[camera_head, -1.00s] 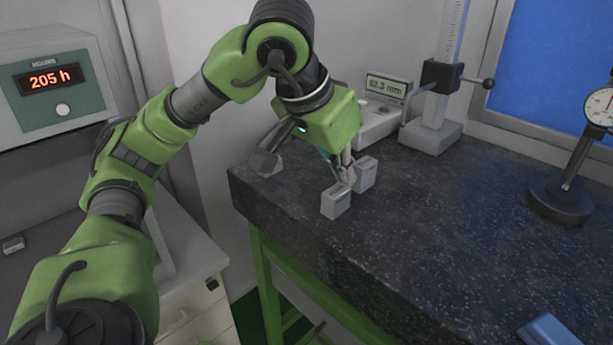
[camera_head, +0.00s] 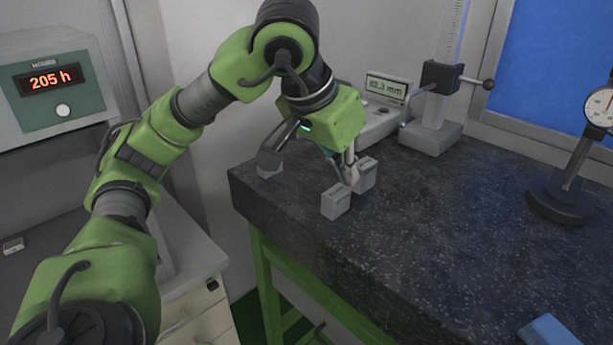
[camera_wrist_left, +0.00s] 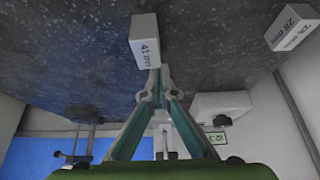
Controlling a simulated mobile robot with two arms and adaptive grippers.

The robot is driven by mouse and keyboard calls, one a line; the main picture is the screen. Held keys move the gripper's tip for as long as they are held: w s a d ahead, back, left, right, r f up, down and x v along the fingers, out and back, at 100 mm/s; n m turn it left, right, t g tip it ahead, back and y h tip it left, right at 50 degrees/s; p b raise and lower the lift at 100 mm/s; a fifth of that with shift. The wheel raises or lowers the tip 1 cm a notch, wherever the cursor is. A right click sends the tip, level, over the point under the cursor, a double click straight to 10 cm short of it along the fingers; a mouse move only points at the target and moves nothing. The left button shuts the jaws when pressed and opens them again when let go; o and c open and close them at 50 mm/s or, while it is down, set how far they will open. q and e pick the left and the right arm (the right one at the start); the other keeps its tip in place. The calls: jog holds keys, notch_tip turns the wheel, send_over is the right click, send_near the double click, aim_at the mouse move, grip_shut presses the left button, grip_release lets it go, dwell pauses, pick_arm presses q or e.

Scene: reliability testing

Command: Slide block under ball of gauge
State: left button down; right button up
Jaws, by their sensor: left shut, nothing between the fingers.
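My left gripper (camera_head: 350,184) is shut and empty. A third block (camera_head: 270,170) is partly hidden behind a dark part of my gripper. In the left wrist view, the fingertips are close to a block marked 41 mm (camera_wrist_left: 146,42); contact is unclear. A block marked 28 mm (camera_wrist_left: 292,27) is at upper right. The height gauge (camera_head: 432,138) stands at the table's back; its ball is too small to make out. My right gripper is not in view.
A display unit (camera_head: 385,88) beside the height gauge reads 62.3 mm. A dial gauge on a stand (camera_head: 560,199) stands at right. A blue object (camera_head: 547,331) lies at the lower right. The granite table (camera_head: 430,240) is clear in the middle.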

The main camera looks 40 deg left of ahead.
aim_at(365, 163)
pick_arm(q)
jog(key=shift+w+d+p, duration=0.2)
jog(key=shift+w+p, duration=0.35)
jog(key=shift+w, duration=1.75)
jog(key=shift+w+d+p, duration=0.15)
jog(key=shift+w+p, duration=0.5)
jog(key=shift+w, duration=1.05)
jog(key=shift+w+d+p, duration=0.1)
jog(key=shift+w+p, duration=0.55)
jog(key=shift+w, duration=1.05)
jog(key=shift+p+v, duration=1.35)
jog(key=shift+v, duration=0.9)
